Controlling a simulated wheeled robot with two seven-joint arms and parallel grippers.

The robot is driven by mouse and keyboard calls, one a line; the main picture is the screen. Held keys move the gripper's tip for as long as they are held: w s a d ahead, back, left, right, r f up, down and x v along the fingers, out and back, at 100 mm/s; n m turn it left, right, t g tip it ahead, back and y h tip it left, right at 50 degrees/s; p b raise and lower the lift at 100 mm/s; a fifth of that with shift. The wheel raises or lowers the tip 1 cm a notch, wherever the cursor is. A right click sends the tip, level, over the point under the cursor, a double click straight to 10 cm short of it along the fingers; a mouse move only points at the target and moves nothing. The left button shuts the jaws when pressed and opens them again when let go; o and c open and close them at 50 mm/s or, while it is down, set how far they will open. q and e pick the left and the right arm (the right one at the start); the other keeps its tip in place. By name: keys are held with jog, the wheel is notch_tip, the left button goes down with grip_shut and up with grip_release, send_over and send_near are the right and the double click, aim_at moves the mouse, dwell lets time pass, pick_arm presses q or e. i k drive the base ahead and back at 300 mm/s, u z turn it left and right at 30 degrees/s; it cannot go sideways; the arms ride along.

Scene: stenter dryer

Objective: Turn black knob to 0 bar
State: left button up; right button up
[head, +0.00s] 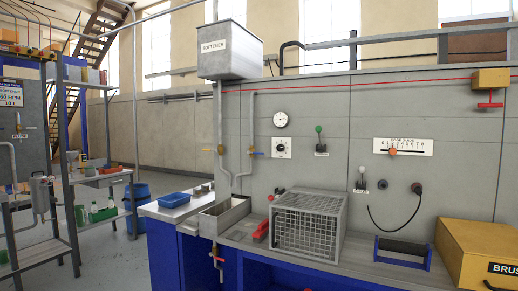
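A small dark knob (281,147) sits on a white square dial plate on the grey wall panel, in the middle of the head view. Its pointer and markings are too small to read. A round white gauge (281,119) is mounted just above it; its reading cannot be made out. Neither of my grippers shows in the head view.
A wire cage (308,224) stands on the bench below the dial, with a red clamp-like object (261,231) beside it. A green-topped lever (319,140) and a slider scale (403,147) are to the right. A yellow box (477,247) stands at the bench's right end.

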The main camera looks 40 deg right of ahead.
aim_at(280, 148)
jog(key=z, duration=0.25)
jog(key=i, duration=0.8)
jog(key=z, duration=1.2)
jog(key=i, duration=0.65)
jog(key=z, duration=0.7)
